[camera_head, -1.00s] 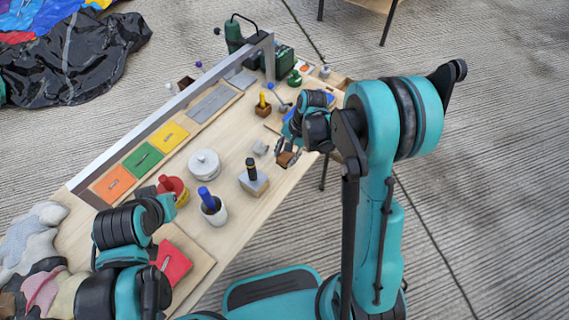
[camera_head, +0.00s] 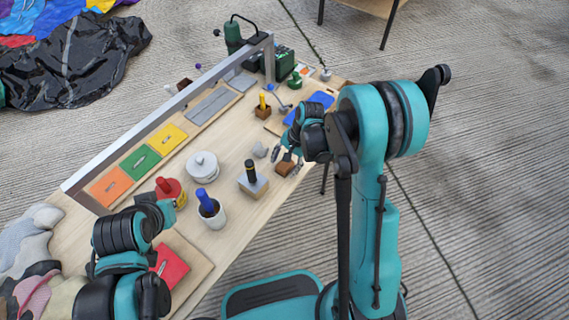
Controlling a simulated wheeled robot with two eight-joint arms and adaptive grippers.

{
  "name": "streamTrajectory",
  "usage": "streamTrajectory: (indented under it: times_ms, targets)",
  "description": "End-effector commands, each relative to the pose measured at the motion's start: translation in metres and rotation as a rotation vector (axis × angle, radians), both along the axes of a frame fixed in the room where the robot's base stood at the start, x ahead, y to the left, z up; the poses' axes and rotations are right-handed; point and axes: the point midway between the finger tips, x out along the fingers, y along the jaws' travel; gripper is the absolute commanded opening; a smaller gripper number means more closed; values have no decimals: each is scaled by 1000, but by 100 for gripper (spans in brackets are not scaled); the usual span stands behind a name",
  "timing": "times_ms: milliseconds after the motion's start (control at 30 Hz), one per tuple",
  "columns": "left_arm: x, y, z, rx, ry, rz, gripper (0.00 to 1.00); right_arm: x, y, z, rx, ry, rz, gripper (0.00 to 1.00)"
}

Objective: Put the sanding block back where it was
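A small brown block (camera_head: 286,168), which I take to be the sanding block, rests on the wooden table near its right edge. My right gripper (camera_head: 288,156) is just above and behind it, with its fingers spread apart. The fingers look clear of the block, though the contact is small in the picture. My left gripper (camera_head: 166,209) is low at the left, beside the red-lidded tin (camera_head: 171,191); its fingers are too unclear to tell their state.
A block with a black handle (camera_head: 252,182), a small grey piece (camera_head: 260,149) and a cup with a blue-handled tool (camera_head: 211,210) stand near the brown block. Coloured panels (camera_head: 140,161) lie along the metal rail (camera_head: 165,117). A blue sheet (camera_head: 315,103) lies beyond my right gripper.

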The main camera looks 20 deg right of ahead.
Motion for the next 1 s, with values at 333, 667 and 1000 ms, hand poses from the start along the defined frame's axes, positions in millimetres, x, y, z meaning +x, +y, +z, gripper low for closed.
streamTrajectory:
  times_ms: [333,667,1000]
  targets:
    - [0,0,11,0,0,0,0,-1,-5,21,0,0,0,59]
    - [0,0,38,0,0,0,0,-4,-25,91,0,0,-1,59]
    - [0,0,45,0,0,0,0,-10,-32,127,-11,-21,20,59]
